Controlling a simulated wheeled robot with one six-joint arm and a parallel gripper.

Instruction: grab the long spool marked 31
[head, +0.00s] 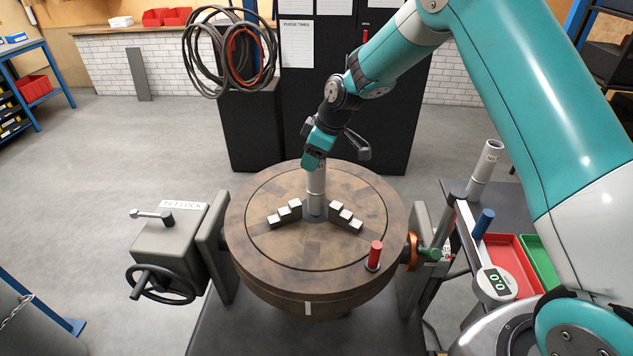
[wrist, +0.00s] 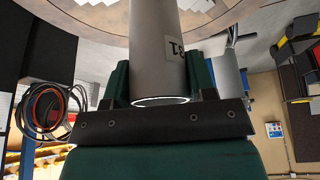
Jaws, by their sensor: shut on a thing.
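A long light-grey spool (head: 316,192) stands upright at the middle of the round wooden turntable (head: 300,250), between two stepped metal jaws (head: 286,213) (head: 346,217). My gripper (head: 316,160) is above it and shut on its upper end. In the wrist view the spool (wrist: 158,45) sits between the two green fingers of my gripper (wrist: 160,82). A label on the spool is partly visible and seems to read 31 upside down. The spool's foot between the jaws is hard to make out.
A second grey tube (head: 484,170) stands on the right bench beside a blue peg (head: 483,222), a red tray (head: 508,258) and a readout (head: 495,284). A red peg (head: 374,255) stands on the turntable's front right. A handwheel (head: 160,284) is at left. Black cabinets (head: 385,110) stand behind.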

